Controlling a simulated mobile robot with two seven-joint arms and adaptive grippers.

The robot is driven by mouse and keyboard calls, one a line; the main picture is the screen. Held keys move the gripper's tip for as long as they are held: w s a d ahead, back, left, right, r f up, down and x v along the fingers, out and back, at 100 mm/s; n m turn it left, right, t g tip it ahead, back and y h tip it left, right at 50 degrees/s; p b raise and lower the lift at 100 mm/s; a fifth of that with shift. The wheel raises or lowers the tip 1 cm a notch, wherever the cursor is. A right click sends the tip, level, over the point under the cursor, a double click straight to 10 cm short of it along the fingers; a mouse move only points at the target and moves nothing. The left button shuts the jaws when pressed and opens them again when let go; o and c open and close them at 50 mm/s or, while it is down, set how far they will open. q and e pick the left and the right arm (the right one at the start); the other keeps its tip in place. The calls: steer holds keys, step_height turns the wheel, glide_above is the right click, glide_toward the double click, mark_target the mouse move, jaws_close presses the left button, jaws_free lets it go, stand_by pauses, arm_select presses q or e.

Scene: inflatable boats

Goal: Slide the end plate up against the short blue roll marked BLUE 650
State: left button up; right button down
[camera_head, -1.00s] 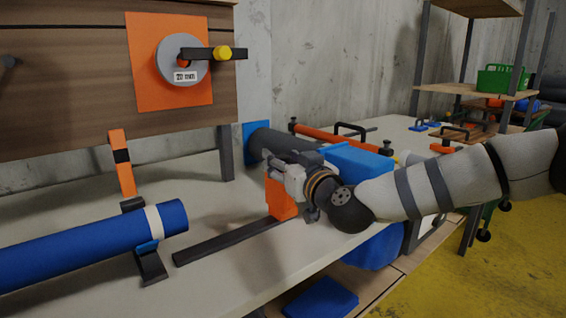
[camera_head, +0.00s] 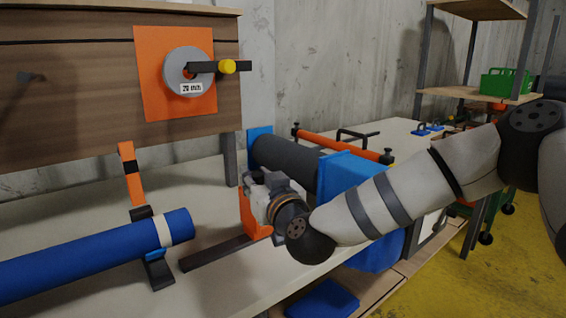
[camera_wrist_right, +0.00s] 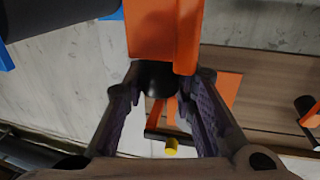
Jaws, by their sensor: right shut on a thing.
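The end plate (camera_head: 247,215) is an orange upright piece on the dark rail (camera_head: 213,254), to the right of the blue roll (camera_head: 95,252). The roll has a pale band near its right end; no marking is readable on it. A clear gap separates roll and plate. My right gripper (camera_head: 262,192) is at the plate, partly hiding it. In the right wrist view the plate (camera_wrist_right: 163,30) stands ahead of the fingers (camera_wrist_right: 168,80), which are shut on its black knob (camera_wrist_right: 158,78). My left gripper is not in view.
A dark grey roll (camera_head: 285,158) lies behind my right gripper, beside a blue block (camera_head: 345,172). An orange post (camera_head: 130,172) stands behind the blue roll. A wooden panel (camera_head: 70,100) with a grey disc (camera_head: 187,72) is at the back. The table's front edge is close.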

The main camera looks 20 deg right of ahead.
steer(key=s+a+p, duration=0.1)
steer(key=s+a, duration=0.1)
steer(key=a, duration=0.4)
steer(key=shift+s+a, duration=0.25)
steer(key=shift+a, duration=0.1)
steer(key=c, duration=1.3)
jaws_free()
steer(key=s+d, duration=0.1)
steer(key=s, duration=1.1)
steer(key=shift+d, duration=0.3)
steer(key=shift+w, duration=0.1)
